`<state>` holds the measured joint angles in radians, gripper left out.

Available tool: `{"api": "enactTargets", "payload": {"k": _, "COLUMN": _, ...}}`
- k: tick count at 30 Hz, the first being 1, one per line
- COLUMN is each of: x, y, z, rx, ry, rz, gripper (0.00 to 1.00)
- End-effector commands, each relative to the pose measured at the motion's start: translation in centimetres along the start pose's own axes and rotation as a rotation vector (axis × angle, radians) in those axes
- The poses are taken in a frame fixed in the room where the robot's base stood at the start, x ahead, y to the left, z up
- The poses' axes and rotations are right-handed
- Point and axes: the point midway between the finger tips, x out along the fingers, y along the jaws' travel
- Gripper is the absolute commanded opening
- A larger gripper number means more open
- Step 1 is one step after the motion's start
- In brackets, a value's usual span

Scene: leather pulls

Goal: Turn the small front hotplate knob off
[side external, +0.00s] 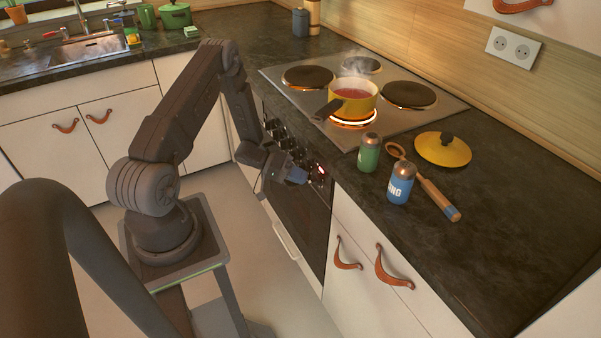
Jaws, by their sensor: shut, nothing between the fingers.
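The oven's front panel has a row of dark knobs (278,131) under the counter edge. A small red light (320,168) glows near the right end of the row. My gripper (303,174) is shut and empty in front of the right part of the panel, close to the knobs. The gripper hides part of the panel, and I cannot tell whether it touches a knob or which way any knob points. The front hotplate (354,124) glows orange under a steaming yellow pot (353,98) of red liquid.
Other hotplates (408,94) are dark. A green shaker (369,153), a blue shaker (400,184), a wooden utensil (438,200) and a yellow lid (442,149) lie or stand on the counter right of the hob. The pot's dark handle (327,110) points toward the front edge.

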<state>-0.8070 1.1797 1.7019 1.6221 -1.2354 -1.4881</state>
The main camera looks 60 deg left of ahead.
Motion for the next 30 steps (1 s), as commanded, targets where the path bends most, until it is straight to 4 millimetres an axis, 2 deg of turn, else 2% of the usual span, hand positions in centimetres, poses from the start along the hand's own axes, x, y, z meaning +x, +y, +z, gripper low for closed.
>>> {"api": "enactTargets", "payload": {"k": 18, "x": 0.48, "y": -0.93, "z": 0.49, "rx": -0.216, "ry": 0.001, "rz": 0.215, "gripper": 0.00}}
{"api": "enactTargets", "payload": {"k": 30, "x": 0.68, "y": -1.15, "z": 0.70, "rx": -0.269, "ry": 0.000, "rz": 0.269, "gripper": 0.00}}
